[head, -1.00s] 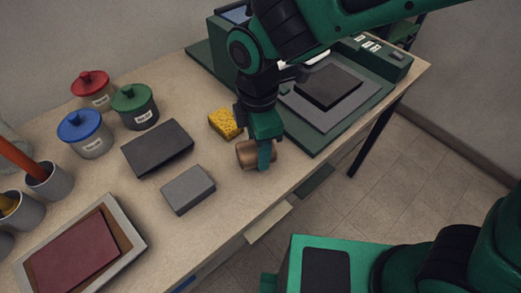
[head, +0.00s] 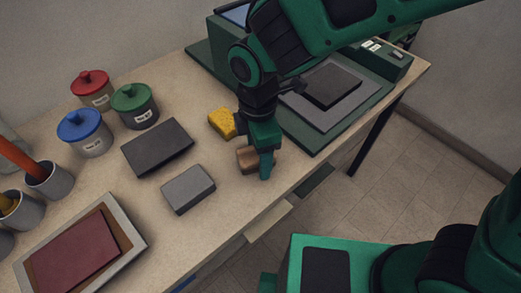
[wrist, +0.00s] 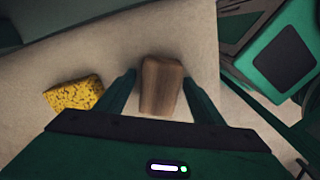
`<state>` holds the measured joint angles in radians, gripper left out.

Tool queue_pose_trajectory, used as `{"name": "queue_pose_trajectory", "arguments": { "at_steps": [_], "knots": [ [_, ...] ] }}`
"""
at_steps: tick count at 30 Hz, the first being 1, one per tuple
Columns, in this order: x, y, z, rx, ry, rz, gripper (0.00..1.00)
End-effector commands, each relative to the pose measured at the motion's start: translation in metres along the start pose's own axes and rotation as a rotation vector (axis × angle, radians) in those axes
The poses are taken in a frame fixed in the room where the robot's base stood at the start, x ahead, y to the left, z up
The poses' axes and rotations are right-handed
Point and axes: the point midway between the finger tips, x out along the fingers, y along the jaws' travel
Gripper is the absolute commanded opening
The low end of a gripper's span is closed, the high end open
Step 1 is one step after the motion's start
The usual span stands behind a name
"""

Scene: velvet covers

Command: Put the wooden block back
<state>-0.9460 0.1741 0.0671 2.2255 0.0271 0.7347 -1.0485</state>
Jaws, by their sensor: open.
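The wooden block (head: 246,157) is brown and stands on the table close to its front edge. My gripper (head: 266,172) is low over the table at the block, partly covering it in the head view. In the wrist view the block (wrist: 161,84) shows between the two green fingers of my gripper (wrist: 162,88). The fingers are open, with a gap at the right finger and a narrower one at the left. Whether the block touches the table fully is hard to see.
A yellow sponge (head: 222,122) lies just behind the block. A grey block (head: 188,189) and a dark slab (head: 157,147) lie to the left. A green machine with a grey plate (head: 300,106) stands to the right. Lidded pots (head: 85,133) and a framed red panel (head: 75,255) are farther left.

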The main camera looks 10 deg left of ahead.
Motion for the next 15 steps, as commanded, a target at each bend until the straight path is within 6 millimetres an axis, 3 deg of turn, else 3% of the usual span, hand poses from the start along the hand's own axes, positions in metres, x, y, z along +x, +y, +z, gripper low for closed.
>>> {"name": "queue_pose_trajectory", "arguments": {
  "at_steps": [5,15],
  "knots": [
    [-0.013,0.001,0.000,0.001,0.001,0.002,0.61],
    [-0.079,0.001,0.000,0.001,0.002,0.005,0.61]
  ]
}}
